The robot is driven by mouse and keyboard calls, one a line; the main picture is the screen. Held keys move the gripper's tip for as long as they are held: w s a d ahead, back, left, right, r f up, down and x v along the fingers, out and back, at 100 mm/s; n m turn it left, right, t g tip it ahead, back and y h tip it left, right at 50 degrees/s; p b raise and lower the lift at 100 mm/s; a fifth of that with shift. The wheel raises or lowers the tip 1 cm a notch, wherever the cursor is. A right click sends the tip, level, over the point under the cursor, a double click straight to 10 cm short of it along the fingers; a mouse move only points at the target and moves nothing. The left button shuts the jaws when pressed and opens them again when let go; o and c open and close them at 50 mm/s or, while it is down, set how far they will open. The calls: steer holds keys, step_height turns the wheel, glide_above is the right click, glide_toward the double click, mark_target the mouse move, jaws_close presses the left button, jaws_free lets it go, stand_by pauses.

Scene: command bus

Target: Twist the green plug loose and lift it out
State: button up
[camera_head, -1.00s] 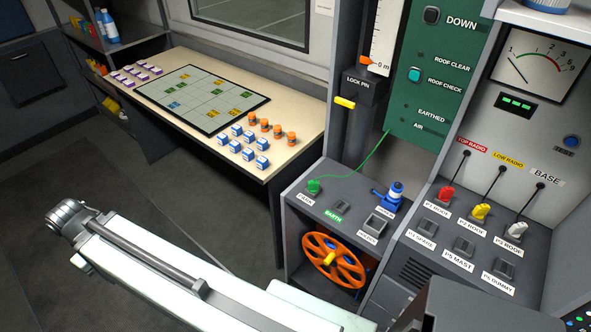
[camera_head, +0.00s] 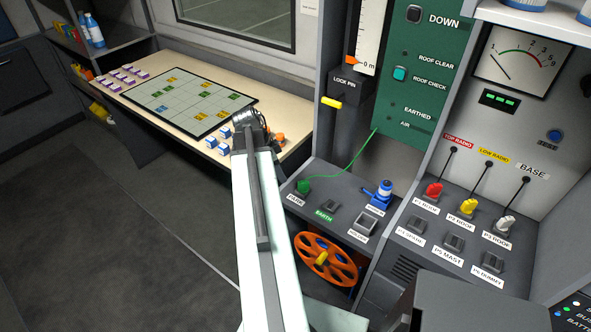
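The green plug (camera_head: 303,187) sits upright in a socket on the grey sloped console, above a white label. A thin green cable runs from it up to the green panel (camera_head: 436,70). An empty socket marked EARTH (camera_head: 329,206) is to its right. My white arm reaches up from the bottom, left of the plug. The arm's dark far end (camera_head: 250,128) is over the table's right end, apart from the plug and up-left of it. The gripper fingers cannot be made out there.
A blue valve-like fitting (camera_head: 379,194) stands right of the plug. An orange wheel (camera_head: 325,259) is below. Red (camera_head: 433,191), yellow (camera_head: 467,207) and white (camera_head: 502,224) plugs sit farther right. The table (camera_head: 290,153) holds blue and orange pieces. The floor at left is clear.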

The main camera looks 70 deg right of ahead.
mark_target(303, 182)
steer(key=s+d+f+b, duration=0.1)
steer(key=s+f+b, duration=0.1)
steer(key=s+d+f+m+b, duration=0.1)
steer(key=s+f+b, duration=0.1)
steer(key=s+b, duration=0.1)
steer(key=s+d+f+m+b, duration=0.1)
steer(key=s+d+f+b, duration=0.1)
steer(key=f, duration=0.1)
steer(key=shift+s+f, duration=0.1)
steer(key=shift+s, duration=0.1)
jaws_close()
steer(key=shift+s+a+n+h, duration=0.2)
steer(key=shift+n+h, duration=0.1)
steer(key=shift+n, duration=1.1)
steer(key=shift+w+d+n+t+h, duration=0.2)
steer(key=shift+n+t+h, duration=0.1)
steer(key=shift+n, duration=0.2)
